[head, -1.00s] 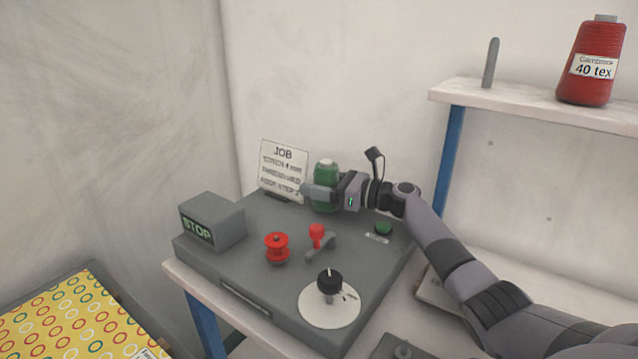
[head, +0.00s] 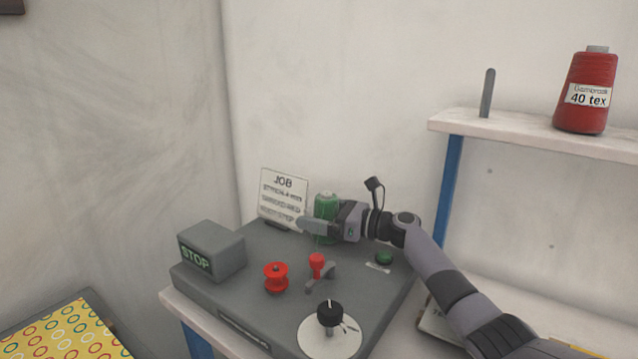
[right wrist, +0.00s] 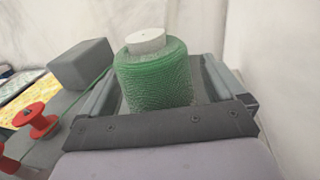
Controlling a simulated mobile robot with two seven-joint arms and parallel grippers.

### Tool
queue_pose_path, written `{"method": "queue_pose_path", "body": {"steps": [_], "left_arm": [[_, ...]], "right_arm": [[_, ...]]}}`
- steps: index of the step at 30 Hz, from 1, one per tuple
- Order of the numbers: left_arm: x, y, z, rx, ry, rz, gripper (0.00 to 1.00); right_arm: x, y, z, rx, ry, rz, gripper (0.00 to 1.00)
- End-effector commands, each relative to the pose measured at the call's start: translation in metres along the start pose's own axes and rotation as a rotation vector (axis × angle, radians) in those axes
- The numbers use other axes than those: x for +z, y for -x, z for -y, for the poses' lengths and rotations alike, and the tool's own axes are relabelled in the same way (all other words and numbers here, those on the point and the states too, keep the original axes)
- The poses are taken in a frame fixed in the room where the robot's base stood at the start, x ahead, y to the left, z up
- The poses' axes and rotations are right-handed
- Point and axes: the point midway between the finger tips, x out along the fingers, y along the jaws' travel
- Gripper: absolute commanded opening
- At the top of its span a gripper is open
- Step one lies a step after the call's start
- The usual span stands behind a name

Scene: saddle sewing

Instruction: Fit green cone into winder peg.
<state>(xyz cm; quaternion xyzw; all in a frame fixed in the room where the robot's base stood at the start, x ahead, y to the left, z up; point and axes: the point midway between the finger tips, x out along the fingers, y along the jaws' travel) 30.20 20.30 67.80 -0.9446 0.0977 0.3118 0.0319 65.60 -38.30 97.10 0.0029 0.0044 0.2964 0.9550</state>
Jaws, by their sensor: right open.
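The winder peg is not visible; the cone's base is hidden by the gripper. My left gripper is out of view.
The machine carries a STOP box (head: 211,250), a red bobbin (head: 276,278), a red-knobbed lever (head: 317,262), a black dial (head: 329,314) and a green button (head: 384,257). A shelf (head: 540,135) at right holds a red cone (head: 586,92) and a bare grey peg (head: 487,93).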

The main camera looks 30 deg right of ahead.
Motion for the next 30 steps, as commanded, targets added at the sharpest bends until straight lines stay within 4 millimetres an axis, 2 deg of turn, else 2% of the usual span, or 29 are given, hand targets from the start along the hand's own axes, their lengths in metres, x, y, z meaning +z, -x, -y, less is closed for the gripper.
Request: {"method": "queue_pose_path", "body": {"steps": [5,15,21,25,30], "left_arm": [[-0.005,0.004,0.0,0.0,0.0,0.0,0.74],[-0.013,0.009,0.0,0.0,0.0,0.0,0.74],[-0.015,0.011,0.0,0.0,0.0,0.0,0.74],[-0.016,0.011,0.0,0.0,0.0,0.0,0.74],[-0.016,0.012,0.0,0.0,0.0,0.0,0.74]], "right_arm": [[0.034,0.0,0.0,0.0,0.008,0.003,0.96],[0.12,0.001,-0.001,-0.001,0.009,0.004,0.96],[0.164,0.001,-0.001,-0.001,0.006,0.004,0.96],[0.183,0.001,-0.001,-0.001,0.005,0.004,0.96],[0.194,0.001,-0.001,-0.001,0.004,0.001,0.96]]}}
